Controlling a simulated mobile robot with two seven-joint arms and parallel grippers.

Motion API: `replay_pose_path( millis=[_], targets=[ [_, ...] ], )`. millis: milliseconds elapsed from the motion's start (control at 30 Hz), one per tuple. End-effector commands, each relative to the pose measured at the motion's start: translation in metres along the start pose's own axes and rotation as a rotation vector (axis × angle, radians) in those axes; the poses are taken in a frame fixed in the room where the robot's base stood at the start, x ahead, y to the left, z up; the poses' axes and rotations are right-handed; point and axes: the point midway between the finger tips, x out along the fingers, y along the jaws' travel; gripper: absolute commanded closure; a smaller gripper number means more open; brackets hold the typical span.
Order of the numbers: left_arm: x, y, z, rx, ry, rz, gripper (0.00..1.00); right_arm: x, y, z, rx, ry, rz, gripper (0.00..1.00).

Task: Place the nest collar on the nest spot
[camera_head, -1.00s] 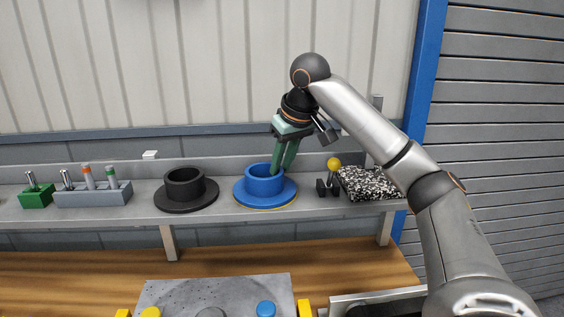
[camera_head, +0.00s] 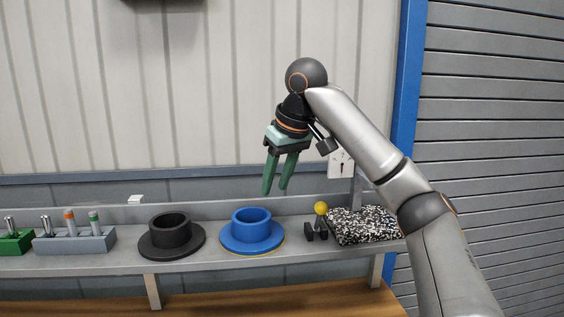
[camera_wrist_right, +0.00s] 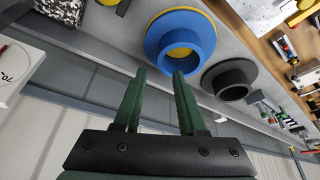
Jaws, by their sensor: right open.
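A blue flanged collar (camera_head: 250,232) sits upright and flat on the grey shelf, with a thin yellow edge showing under its front rim. In the right wrist view the blue collar (camera_wrist_right: 157,45) shows yellow inside its bore and along its far rim. A similar black flanged collar (camera_head: 171,240) sits to its left, apart from it. The frames do not say which one is the nest collar; the yellow under the blue one may be the nest spot. My right gripper (camera_head: 275,190) is open and empty, above and slightly right of the blue collar, touching nothing. My left gripper is not in view.
The grey shelf (camera_head: 212,262) also holds a speckled block (camera_head: 365,226) and a yellow-knobbed fixture (camera_head: 321,209) to the right. A grey rack (camera_head: 75,241) with pegs and a green block (camera_head: 14,243) stand at the left. The wall is close behind.

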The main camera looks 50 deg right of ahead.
Motion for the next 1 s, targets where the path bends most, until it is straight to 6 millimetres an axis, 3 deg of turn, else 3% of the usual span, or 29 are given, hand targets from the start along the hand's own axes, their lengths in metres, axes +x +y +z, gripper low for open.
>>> replay_pose_path(
  millis=[500, 1000],
  targets=[
    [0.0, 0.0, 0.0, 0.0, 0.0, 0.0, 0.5, -0.042, 0.0, -0.001, -0.001, 0.003, 0.0, 0.6],
    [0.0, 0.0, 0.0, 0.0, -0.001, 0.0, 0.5, -0.049, 0.0, 0.0, 0.0, 0.0, 0.0, 0.6]
  ],
)
